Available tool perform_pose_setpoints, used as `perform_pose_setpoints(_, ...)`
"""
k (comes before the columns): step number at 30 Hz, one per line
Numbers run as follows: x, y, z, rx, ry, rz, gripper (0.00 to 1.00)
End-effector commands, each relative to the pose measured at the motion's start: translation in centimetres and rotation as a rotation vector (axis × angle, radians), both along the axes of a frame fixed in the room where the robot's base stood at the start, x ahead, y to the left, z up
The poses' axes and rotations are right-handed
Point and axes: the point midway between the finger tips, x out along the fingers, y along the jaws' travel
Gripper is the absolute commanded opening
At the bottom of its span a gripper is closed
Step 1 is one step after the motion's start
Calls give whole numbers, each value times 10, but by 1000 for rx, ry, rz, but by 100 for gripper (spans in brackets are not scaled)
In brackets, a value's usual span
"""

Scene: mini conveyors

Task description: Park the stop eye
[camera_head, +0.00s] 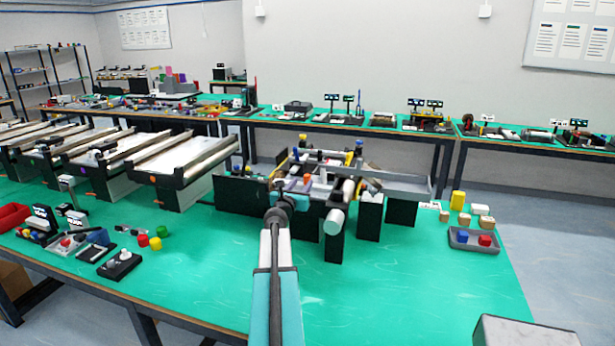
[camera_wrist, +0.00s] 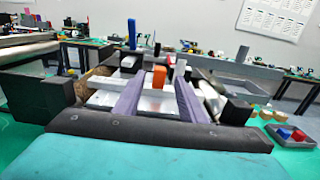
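My gripper (camera_wrist: 158,92) shows in the wrist view as two purple-grey fingers set well apart, with nothing held between them. In the head view my gripper (camera_head: 294,188) reaches over the near side of the mini conveyor unit (camera_head: 240,192), which has black side blocks. A small upright orange piece (camera_wrist: 159,77) stands beyond the fingers, in line with the gap; it also shows in the head view (camera_head: 307,181). I cannot tell which part is the stop eye. My arm hides some of the unit's front.
Small black devices (camera_head: 119,264) and coloured cylinders (camera_head: 156,243) lie at left. Larger conveyors (camera_head: 165,163) stand behind them. The green tabletop (camera_head: 400,285) is clear at front right.

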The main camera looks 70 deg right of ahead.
Motion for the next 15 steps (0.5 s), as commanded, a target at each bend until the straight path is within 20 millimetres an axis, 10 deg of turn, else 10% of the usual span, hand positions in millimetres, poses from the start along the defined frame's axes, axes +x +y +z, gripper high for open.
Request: perform_pose_setpoints(15, 3, -49, 1, 0, 0, -1, 38)
